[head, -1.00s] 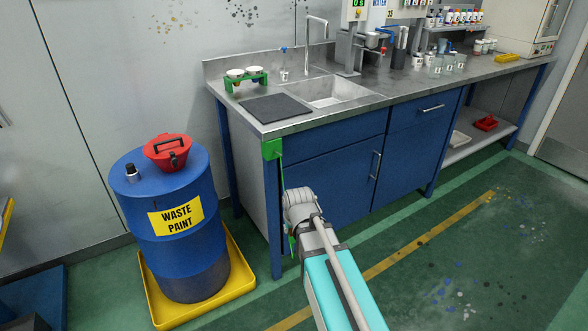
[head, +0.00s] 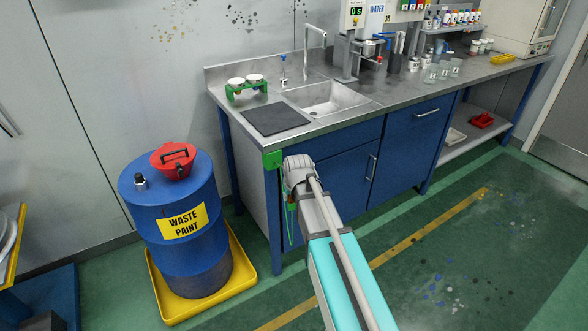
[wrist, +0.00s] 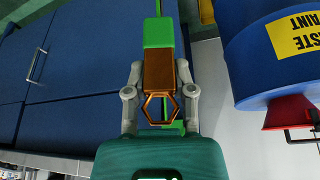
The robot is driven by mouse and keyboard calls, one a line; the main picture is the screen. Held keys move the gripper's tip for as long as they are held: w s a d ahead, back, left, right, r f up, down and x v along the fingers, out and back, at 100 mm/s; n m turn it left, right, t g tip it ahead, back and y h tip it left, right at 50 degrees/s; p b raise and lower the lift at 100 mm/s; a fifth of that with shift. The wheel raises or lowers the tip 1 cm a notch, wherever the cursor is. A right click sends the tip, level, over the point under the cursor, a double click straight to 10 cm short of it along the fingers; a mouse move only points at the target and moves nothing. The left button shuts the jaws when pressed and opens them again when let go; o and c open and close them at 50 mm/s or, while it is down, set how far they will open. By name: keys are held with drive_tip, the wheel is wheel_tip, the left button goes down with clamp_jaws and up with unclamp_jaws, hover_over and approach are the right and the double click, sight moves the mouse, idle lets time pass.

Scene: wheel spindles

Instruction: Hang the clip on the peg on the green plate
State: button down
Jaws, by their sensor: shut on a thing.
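The clip (wrist: 159,70) is copper-orange, with a green sleeve (wrist: 158,33) at one end and an open six-sided loop at the other. My gripper (wrist: 160,88) is shut on its orange body in the wrist view, one finger on each side. The green plate (head: 272,159) is at the front left top corner of the bench in the head view; my wrist is just right of it. A green cord hangs below my wrist there. In the wrist view some green shows behind the loop; I cannot tell whether it is plate or cord. I cannot make out the peg.
A blue waste paint drum (head: 168,225) with a red lid stands in a yellow tray (head: 247,283) left of the bench; it also shows at the right of the wrist view (wrist: 244,70). The bench (head: 325,185) has blue doors. Green floor is open at the right.

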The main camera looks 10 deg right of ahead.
drive_tip(key=w+r+p, duration=0.2)
drive_tip(key=r, duration=0.1)
drive_tip(key=w+r+p, duration=0.1)
drive_tip(key=shift+d+r, duration=0.15)
drive_tip(key=shift+d, duration=0.25)
drive_tip(key=shift+w, duration=0.25)
drive_tip(key=w+a+f+b, duration=0.1)
drive_tip(key=w+a, duration=0.1)
drive_tip(key=w, duration=0.6)
drive_tip(key=shift+a+f+b, duration=0.3)
drive_tip(key=shift+a+f, duration=0.05)
drive_tip(key=shift+a, duration=0.05)
idle(1.2)
idle(0.6)
drive_tip(key=shift+c, duration=1.9)
unclamp_jaws()
drive_tip(key=shift+w, duration=0.1)
